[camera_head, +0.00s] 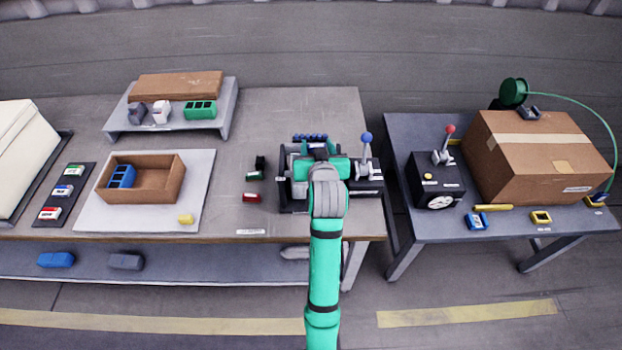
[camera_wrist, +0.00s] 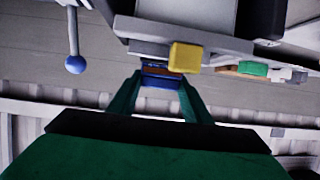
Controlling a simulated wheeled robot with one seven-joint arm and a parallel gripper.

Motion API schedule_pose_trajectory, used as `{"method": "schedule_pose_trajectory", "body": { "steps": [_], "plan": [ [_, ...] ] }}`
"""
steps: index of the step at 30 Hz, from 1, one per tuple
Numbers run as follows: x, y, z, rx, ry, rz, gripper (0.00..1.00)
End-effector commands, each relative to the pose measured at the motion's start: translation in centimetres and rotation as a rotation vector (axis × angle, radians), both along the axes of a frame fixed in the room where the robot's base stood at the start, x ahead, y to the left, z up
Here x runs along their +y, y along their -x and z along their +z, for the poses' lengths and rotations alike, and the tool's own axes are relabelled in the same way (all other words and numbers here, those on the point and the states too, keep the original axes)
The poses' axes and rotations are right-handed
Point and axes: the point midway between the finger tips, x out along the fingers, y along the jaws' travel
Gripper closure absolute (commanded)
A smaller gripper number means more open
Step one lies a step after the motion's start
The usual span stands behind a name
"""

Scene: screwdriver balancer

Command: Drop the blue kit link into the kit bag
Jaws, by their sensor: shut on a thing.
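In the wrist view my gripper (camera_wrist: 160,80) has its two green fingers closed on a blue piece (camera_wrist: 160,83). It fits the blue kit link by colour, but its shape is largely hidden. In the head view my gripper (camera_head: 318,150) is over the dark fixture (camera_head: 292,199) at the right end of the left table, and the arm hides much of it. A row of small blue parts (camera_head: 310,138) shows just behind the gripper. No kit bag is clearly recognisable; a large cream container (camera_head: 25,150) stands at the far left.
A blue-knobbed lever (camera_head: 366,138) stands right of my gripper. A yellow block (camera_wrist: 185,57) is close by in the wrist view. Small green (camera_head: 254,176) and red (camera_head: 251,197) pieces lie left of the fixture. A cardboard tray (camera_head: 165,185) holds a blue block (camera_head: 121,176).

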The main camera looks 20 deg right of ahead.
Motion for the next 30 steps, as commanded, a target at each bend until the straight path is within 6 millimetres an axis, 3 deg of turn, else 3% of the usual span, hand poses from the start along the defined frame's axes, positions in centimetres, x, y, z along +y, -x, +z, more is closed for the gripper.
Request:
{"method": "schedule_pose_trajectory", "body": {
  "steps": [7,8,10,22,30],
  "plan": [
    [-0.2,0.0,0.0,0.0,0.0,-0.002,0.77],
    [-0.2,0.1,0.0,0.0,0.0,-0.003,0.49],
    [-0.3,0.1,0.0,0.0,0.001,-0.004,0.34],
    [-0.2,0.7,0.3,-0.001,0.001,-0.004,0.34],
    [1.1,4.7,2.0,-0.002,0.001,-0.001,0.34]
  ]
}}
